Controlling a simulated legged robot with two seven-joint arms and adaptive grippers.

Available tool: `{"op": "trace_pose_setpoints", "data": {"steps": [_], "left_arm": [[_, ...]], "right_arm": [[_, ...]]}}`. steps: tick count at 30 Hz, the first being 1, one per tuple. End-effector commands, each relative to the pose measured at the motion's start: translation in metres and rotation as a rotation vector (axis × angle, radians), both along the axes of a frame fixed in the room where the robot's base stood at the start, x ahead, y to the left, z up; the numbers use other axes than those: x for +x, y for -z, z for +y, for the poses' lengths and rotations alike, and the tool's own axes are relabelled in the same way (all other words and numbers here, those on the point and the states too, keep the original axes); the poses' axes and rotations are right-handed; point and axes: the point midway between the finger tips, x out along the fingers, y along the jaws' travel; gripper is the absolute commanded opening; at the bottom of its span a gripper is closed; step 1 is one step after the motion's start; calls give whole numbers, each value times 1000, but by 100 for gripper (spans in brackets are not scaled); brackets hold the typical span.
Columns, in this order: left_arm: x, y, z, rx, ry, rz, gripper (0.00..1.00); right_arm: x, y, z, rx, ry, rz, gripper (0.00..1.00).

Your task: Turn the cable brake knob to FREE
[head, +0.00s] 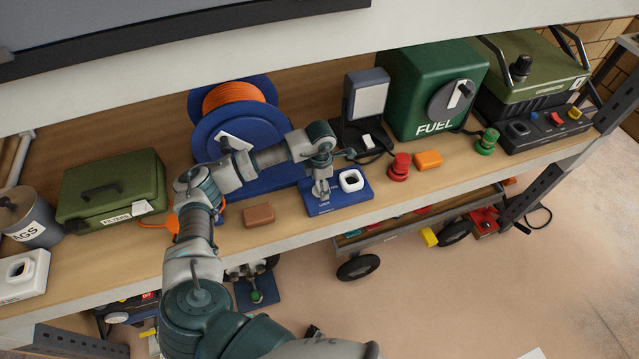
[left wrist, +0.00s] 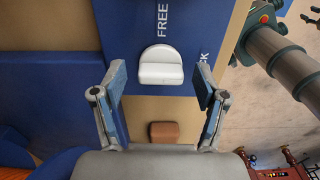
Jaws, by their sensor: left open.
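The cable brake knob (left wrist: 160,68) is white with a raised grip bar and sits on a blue plate (left wrist: 125,30) in the left wrist view. FREE is printed above it and LOCK to its right, partly hidden. The bar lies left to right, in line with LOCK. My left gripper (left wrist: 162,88) is open, one finger on each side of the knob, no contact visible. In the head view my left gripper (head: 321,190) is over the left part of the blue plate (head: 357,200) and hides the knob.
A brown block (head: 259,215) lies left of the plate. A blue reel with orange cable (head: 235,97) stands behind my arm. A white ring (head: 351,181) is on the plate's right part. A red knob (head: 400,167) and orange block (head: 428,159) lie right; the shelf's front edge is close.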

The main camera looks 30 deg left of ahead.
Motion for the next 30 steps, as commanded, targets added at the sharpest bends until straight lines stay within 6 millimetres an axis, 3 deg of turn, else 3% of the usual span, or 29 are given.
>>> {"op": "trace_pose_setpoints", "data": {"steps": [5,12,22,30], "left_arm": [[0,0,2,-1,0,0,70],[0,1,3,-2,-1,1,13],[0,2,3,0,-37,3,13],[-1,3,4,2,-194,5,13]], "right_arm": [[-4,0,-3,-4,-1,6,40],[1,0,-8,-9,-2,0,40],[3,1,-8,-9,-2,-5,40],[3,5,-8,-10,-2,-4,40]]}}
